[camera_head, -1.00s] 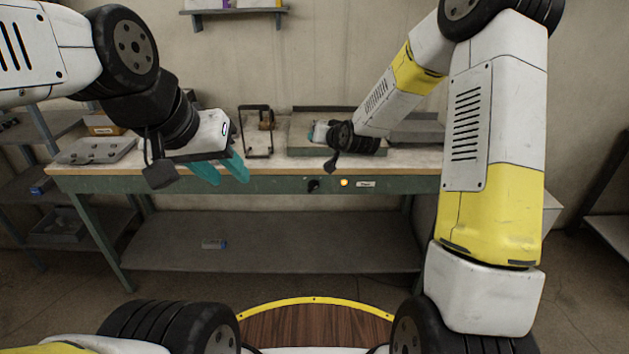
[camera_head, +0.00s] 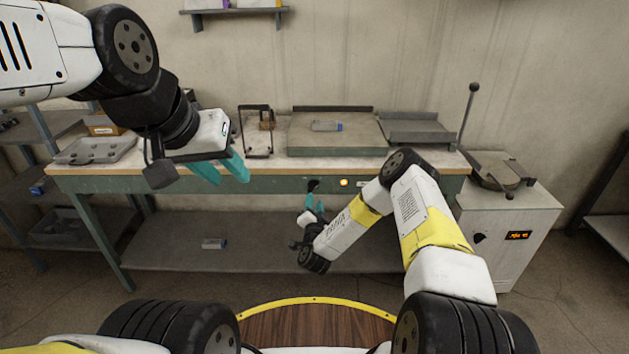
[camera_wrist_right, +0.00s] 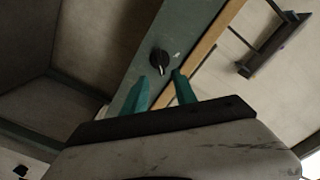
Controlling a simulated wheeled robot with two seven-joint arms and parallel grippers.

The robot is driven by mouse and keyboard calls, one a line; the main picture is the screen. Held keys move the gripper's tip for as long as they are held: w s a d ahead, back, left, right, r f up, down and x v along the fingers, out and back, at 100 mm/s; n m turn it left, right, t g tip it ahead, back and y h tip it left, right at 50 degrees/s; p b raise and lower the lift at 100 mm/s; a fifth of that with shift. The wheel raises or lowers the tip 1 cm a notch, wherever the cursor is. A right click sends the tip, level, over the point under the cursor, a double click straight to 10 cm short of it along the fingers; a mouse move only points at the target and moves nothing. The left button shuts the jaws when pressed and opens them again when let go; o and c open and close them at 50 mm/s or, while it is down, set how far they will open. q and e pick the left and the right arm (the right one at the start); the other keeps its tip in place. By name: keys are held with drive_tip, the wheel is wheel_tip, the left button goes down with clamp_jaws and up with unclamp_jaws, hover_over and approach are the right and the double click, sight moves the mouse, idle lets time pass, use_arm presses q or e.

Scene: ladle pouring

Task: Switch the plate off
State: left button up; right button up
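The knob also shows in the right wrist view (camera_wrist_right: 159,62), just beyond the fingertips. My right gripper (camera_head: 315,203) is in front of and just below the knob. Its teal fingers (camera_wrist_right: 160,80) are apart, with nothing between them. My left gripper (camera_head: 228,171) hangs at the bench's front left, fingers apart and empty.
A black wire frame (camera_head: 256,132) stands left of the plate and a grey tray (camera_head: 415,130) right of it. A white cabinet (camera_head: 508,228) with a lit display stands at the right.

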sight(315, 188)
drive_tip(key=w, duration=0.7)
drive_tip(key=shift+w, duration=0.1)
drive_tip(key=shift+c, duration=0.4)
clamp_jaws()
